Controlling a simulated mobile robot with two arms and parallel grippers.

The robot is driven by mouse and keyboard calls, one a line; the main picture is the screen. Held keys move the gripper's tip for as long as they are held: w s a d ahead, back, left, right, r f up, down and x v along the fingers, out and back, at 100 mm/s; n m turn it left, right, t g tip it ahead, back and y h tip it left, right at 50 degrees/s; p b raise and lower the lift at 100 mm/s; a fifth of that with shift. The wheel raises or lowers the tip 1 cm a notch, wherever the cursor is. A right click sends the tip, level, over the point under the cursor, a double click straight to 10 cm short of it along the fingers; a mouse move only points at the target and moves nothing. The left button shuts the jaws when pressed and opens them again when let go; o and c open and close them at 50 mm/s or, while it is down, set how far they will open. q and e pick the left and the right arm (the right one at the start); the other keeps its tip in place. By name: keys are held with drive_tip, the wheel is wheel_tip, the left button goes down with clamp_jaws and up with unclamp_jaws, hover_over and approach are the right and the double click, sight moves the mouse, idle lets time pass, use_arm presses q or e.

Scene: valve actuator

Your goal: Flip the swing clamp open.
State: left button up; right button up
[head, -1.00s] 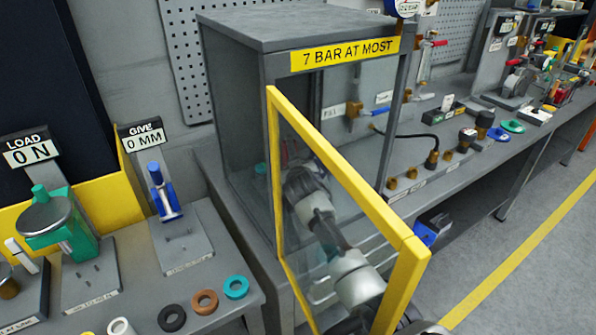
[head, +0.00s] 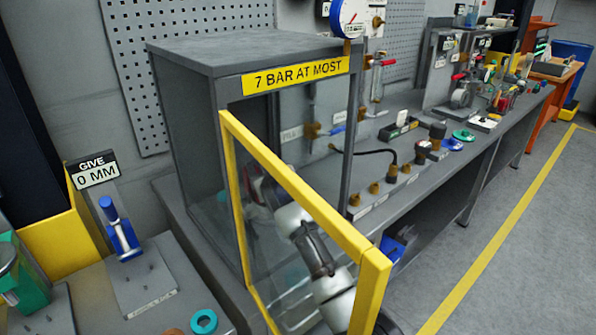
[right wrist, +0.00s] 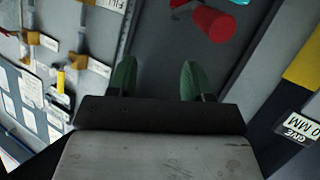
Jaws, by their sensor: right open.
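My right arm reaches behind the open yellow-framed door (head: 300,202) into the grey cabinet (head: 190,150), seen through the glass in the head view. My right gripper (right wrist: 158,80) has its two green fingertips spread apart with nothing between them. A red cylinder (right wrist: 215,22) lies beyond the fingers in the right wrist view, apart from them, with a teal part at its upper right, cut off by the frame. I cannot tell whether these belong to the swing clamp; I make out no clamp for certain. My left gripper is in neither view.
The yellow door frame stands out in front of the cabinet, close to my right arm. A bench (head: 425,190) with fittings runs off to the right. A blue device (head: 120,235) stands on a plate at left. The floor at right is clear.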

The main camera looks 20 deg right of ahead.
drive_tip(key=s+d+r+b, duration=0.1)
drive_tip(key=s+d+r, duration=0.3)
drive_tip(key=s+d, duration=0.1)
drive_tip(key=shift+d+r, duration=0.25)
drive_tip(key=shift+d, duration=0.05)
